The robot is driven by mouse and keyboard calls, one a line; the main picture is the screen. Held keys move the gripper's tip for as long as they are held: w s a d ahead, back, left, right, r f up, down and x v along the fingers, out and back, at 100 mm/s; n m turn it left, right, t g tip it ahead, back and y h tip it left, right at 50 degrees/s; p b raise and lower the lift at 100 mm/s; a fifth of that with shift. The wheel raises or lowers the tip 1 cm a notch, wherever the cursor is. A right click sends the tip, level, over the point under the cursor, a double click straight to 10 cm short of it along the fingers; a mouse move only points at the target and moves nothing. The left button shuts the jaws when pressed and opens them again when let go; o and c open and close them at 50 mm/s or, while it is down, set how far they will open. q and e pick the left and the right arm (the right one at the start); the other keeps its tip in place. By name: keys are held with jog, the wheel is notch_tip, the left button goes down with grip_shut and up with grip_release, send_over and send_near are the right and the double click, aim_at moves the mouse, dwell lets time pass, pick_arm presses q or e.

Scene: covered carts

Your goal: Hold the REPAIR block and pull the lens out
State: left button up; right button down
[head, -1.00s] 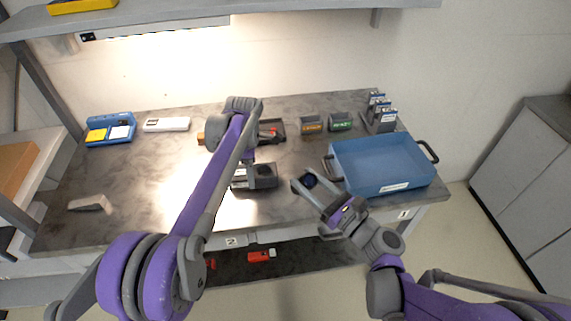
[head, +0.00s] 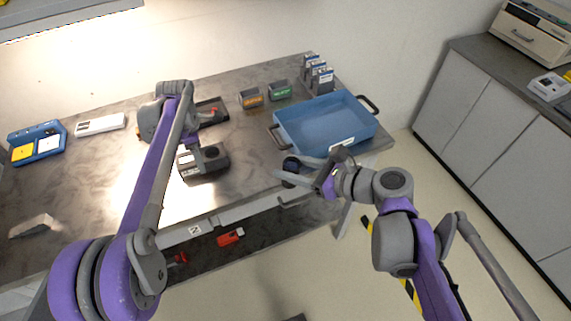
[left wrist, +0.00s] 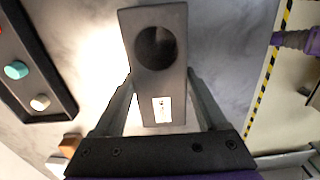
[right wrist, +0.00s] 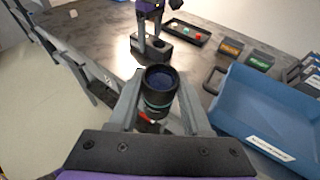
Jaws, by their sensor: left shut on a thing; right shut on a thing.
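The REPAIR block (head: 213,159) is a dark grey block on the bench, with a pale label on one end. My left gripper (head: 190,150) is shut on it from above. In the left wrist view the block (left wrist: 158,88) shows an empty round hole (left wrist: 155,47) between my fingers. The lens (head: 291,164) is a short black cylinder, held clear of the block near the bench's front edge. My right gripper (head: 305,171) is shut on it. In the right wrist view the lens (right wrist: 160,86) has dark blue glass and a teal ring.
A blue crate (head: 360,139) stands close behind the lens. Small bins with orange (head: 250,99) and green (head: 280,91) labels stand behind. A dark tray of coloured pieces (right wrist: 187,31) lies beyond the block. The front bench surface between block and crate is clear.

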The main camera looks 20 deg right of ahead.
dwell(0.4)
pick_arm(q)
jog(key=o, duration=1.3)
notch_tip(320, 180, up, 12)
jog(key=shift+f, duration=0.1)
jog(key=shift+s, duration=0.1)
